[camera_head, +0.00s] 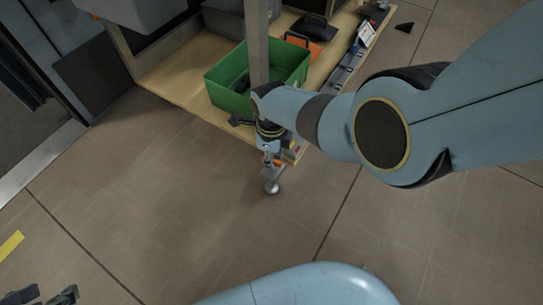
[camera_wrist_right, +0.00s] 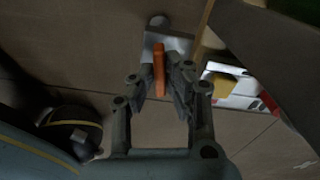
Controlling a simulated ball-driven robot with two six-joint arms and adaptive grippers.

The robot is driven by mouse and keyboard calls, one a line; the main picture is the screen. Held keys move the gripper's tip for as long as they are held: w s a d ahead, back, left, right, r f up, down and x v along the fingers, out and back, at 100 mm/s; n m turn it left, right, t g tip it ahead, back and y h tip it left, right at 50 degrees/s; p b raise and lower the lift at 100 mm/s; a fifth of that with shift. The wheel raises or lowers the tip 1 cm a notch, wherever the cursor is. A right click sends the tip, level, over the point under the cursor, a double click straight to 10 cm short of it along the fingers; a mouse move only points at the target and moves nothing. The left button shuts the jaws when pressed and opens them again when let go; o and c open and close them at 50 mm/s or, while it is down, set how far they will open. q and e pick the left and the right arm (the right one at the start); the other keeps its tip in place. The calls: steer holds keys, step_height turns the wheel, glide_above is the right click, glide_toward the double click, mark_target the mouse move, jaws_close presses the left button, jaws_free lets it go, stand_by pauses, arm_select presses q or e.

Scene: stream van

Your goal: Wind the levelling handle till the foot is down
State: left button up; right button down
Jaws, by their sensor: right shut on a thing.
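My right gripper (camera_head: 268,152) is at the front corner of the low wooden shelf, partly hidden by its own arm. In the right wrist view its two fingers (camera_wrist_right: 158,82) are shut on an orange handle grip (camera_wrist_right: 158,66), which stands upright between them. A pale metal bracket (camera_wrist_right: 178,46) lies behind the grip. In the head view a small silver round foot (camera_head: 271,187) shows just below the gripper; I cannot tell whether it touches the floor. My left gripper (camera_head: 42,297) is at the bottom left corner, fingers apart and empty, partly cut off.
A green crate (camera_head: 226,99) stands on the wooden shelf (camera_head: 168,82) behind the right gripper, beside an upright post (camera_head: 257,45). An orange and black item (camera_head: 300,43) is behind it. The tiled floor (camera_head: 190,210) in front is clear. A yellow strip (camera_head: 10,245) lies at left.

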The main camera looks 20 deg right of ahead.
steer(key=m, duration=0.4)
steer(key=shift+m, duration=0.4)
stand_by(0.4)
steer(key=c, duration=1.4)
jaws_free()
steer(key=shift+o, duration=0.2)
steer(key=shift+r, duration=3.75)
